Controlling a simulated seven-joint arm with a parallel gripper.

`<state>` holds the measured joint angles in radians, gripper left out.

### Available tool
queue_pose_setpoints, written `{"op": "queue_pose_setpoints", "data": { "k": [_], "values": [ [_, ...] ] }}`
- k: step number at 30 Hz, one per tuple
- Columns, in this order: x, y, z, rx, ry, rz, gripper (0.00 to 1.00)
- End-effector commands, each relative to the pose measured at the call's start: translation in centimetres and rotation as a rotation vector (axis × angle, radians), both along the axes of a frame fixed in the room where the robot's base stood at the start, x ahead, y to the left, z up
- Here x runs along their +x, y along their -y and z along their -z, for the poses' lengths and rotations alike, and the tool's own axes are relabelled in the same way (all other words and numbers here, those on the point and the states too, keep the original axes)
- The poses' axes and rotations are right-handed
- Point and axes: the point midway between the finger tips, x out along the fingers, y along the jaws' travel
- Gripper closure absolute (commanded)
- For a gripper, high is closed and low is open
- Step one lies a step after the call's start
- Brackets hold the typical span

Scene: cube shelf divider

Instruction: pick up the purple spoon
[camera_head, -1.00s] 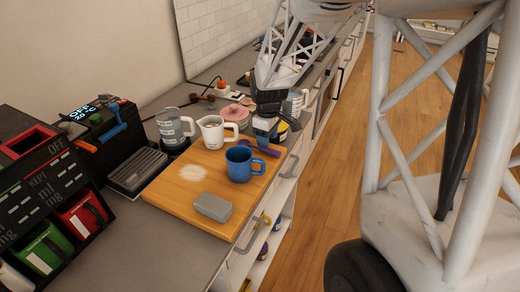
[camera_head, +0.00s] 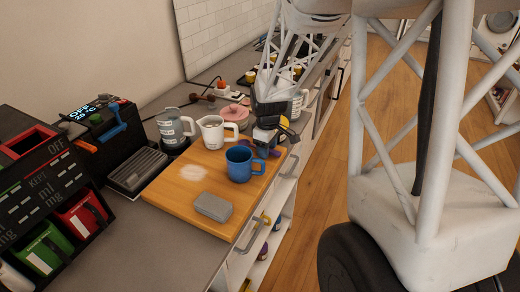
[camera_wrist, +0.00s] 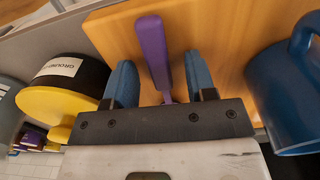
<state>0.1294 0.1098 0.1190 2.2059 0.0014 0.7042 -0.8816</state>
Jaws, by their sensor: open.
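The purple spoon (camera_wrist: 153,48) lies on the wooden cutting board (camera_wrist: 205,28). In the wrist view its long handle runs up between my gripper's two blue fingers; its lower end is hidden by the gripper body. My gripper (camera_wrist: 160,70) is open, with a finger on each side of the spoon and gaps visible between. In the head view my gripper (camera_head: 265,138) is over the board's far right edge and hides most of the spoon; only small purple bits show.
A blue mug (camera_head: 240,165) stands close by on the board, right of my gripper in the wrist view. A black and yellow container (camera_wrist: 70,85) is on the other side. A grey block (camera_head: 213,206), a white cup (camera_head: 212,134) and a pink lidded pot (camera_head: 236,113) are nearby.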

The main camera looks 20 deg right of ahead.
Motion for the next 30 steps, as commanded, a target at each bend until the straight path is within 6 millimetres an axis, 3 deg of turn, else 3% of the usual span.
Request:
{"op": "queue_pose_setpoints", "data": {
  "k": [2,12,30],
  "values": [
    [0.00,0.00,0.00,0.000,0.000,0.000,0.49],
    [0.00,0.00,0.00,0.000,0.000,0.000,1.00],
    [-0.57,0.60,-0.83,-0.001,-0.001,0.000,1.00]
  ]
}}
